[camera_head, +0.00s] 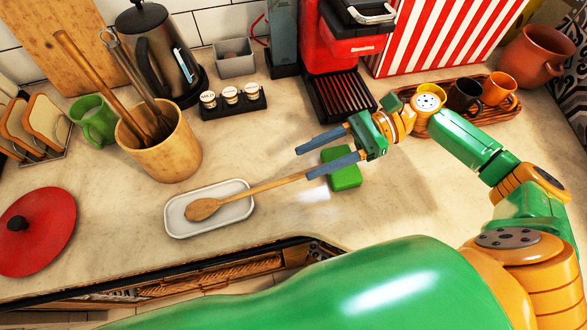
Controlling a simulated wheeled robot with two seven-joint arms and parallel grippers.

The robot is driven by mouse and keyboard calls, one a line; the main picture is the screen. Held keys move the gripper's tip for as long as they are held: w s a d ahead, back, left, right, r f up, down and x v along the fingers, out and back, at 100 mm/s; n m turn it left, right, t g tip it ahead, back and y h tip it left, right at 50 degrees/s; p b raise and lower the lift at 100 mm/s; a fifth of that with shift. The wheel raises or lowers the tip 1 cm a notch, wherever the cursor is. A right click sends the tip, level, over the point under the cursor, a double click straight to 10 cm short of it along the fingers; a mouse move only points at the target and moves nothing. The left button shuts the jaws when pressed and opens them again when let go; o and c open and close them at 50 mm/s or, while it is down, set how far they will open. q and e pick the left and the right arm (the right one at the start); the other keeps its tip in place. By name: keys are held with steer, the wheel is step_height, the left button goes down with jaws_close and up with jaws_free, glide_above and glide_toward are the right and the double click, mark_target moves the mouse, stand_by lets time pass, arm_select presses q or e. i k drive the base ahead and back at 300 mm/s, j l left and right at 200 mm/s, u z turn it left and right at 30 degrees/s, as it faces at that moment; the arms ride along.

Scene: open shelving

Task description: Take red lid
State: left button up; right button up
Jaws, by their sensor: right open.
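The red lid (45,240), round with a dark knob, lies on the counter at the far left, near the front edge. Its left side is close to the picture's left edge. My right gripper (305,160) is at the middle of the view, well to the right of the lid. Its two blue-grey fingers point left and are apart, with nothing between them. One finger is over the handle of a wooden spoon (205,209), and I cannot tell whether they touch. My left gripper does not show.
The spoon rests on a white tray (181,227). A green block (346,178) sits by my right gripper. A wooden utensil pot (165,150), green mug (92,120) and toast rack (35,135) stand behind. Spice jars (230,97) and a red coffee machine (340,50) are farther back. Bare counter lies between lid and tray.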

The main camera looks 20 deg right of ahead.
mark_target(34, 230)
steer(key=k+j, duration=0.3)
steer(key=k, duration=0.15)
steer(key=k+j, duration=0.3)
steer(key=k, duration=0.15)
steer(key=k+j, duration=0.3)
steer(key=k, duration=0.2)
